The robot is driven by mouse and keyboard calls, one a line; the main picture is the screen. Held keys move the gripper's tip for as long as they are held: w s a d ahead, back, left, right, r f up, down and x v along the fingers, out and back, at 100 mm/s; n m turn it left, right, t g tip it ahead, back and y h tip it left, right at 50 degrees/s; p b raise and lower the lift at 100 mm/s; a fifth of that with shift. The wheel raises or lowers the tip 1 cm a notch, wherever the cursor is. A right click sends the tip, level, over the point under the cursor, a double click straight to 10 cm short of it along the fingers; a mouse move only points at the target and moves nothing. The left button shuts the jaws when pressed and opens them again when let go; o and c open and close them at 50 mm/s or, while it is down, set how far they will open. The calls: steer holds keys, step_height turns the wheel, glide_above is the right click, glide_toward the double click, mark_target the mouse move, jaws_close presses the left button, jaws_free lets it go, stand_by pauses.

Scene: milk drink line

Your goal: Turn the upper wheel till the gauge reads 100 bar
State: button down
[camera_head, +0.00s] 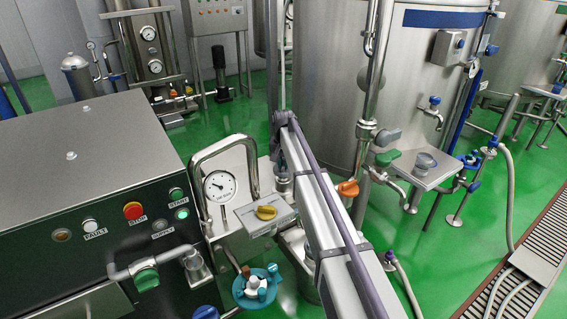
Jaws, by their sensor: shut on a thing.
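The round white gauge (219,186) stands on the metal block at the right end of the steel machine, under a bent pipe. Its needle is too small to read for a value. A teal and blue handwheel (257,287) with a pale centre sits low in front of that block. A blue round part (205,312) shows beside it, cut by the bottom edge. I cannot tell for sure which of these is the upper wheel. My arm runs up from the bottom edge, right of the gauge. I cannot make out my gripper.
The steel machine (85,170) with lamps and a red stop button (133,211) fills the left. A box with a yellow knob (266,212) stands between gauge and arm. A large tank (325,90) stands behind. Pipes and valves crowd the right; the green floor is partly clear.

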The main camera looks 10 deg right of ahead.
steer(key=shift+m, duration=0.5)
steer(key=c, duration=1.1)
jaws_free()
steer(key=shift+c, duration=0.2)
step_height(320, 180, up, 11)
steer(key=p, duration=1.1)
steer(key=shift+f, duration=0.1)
